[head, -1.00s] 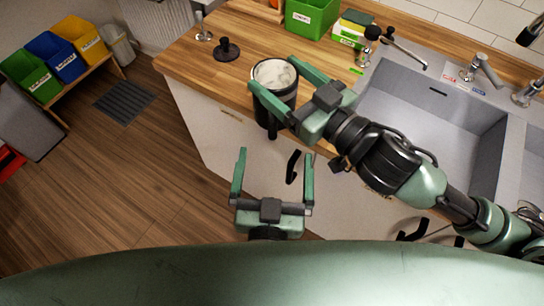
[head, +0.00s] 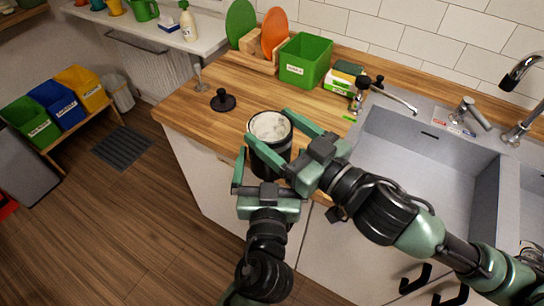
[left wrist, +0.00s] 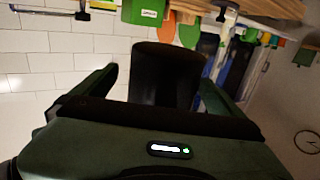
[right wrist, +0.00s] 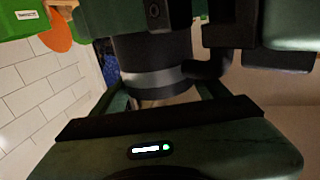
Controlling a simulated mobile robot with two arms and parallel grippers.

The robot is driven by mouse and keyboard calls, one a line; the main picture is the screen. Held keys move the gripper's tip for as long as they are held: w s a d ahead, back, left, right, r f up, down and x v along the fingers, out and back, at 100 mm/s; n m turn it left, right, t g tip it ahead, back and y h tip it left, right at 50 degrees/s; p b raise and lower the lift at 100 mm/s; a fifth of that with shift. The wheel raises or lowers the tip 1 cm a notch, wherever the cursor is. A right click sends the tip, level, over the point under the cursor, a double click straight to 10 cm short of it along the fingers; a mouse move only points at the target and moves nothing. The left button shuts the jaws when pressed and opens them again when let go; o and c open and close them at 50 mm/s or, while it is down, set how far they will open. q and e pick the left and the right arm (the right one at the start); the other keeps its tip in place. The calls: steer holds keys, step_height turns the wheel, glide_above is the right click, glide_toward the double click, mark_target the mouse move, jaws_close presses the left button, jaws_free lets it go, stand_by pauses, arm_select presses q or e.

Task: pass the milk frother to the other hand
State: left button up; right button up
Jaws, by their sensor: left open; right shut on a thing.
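The milk frother (head: 266,158) is a black cylinder with a pale, whitish inside, held roughly upright off the front edge of the counter. My right gripper (head: 268,134) is shut on its upper part, with one finger on each side. My left gripper (head: 264,180) is open just below, its fingers pointing up towards the frother. In the left wrist view the dark frother (left wrist: 168,75) stands between the open left fingers; I cannot tell whether they touch it. In the right wrist view the frother (right wrist: 155,75) fills the space between the right fingers, with its dark handle (right wrist: 212,62) to the right.
The wooden counter (head: 185,112) holds a black tamper (head: 222,101), a green bin (head: 304,62) and a sponge box (head: 340,82). The grey sink (head: 425,165) lies to the right. Coloured bins (head: 52,105) stand at the left, beside open floor.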

arm_select(q)
steer(key=shift+w, duration=0.15)
arm_select(e)
steer(key=shift+r, duration=0.1)
arm_select(q)
steer(key=shift+d, duration=0.1)
steer(key=c, duration=1.8)
steer(key=shift+r, duration=0.1)
steer(key=shift+c, duration=0.8)
arm_select(e)
steer(key=o, duration=2.2)
steer(key=shift+c, duration=0.2)
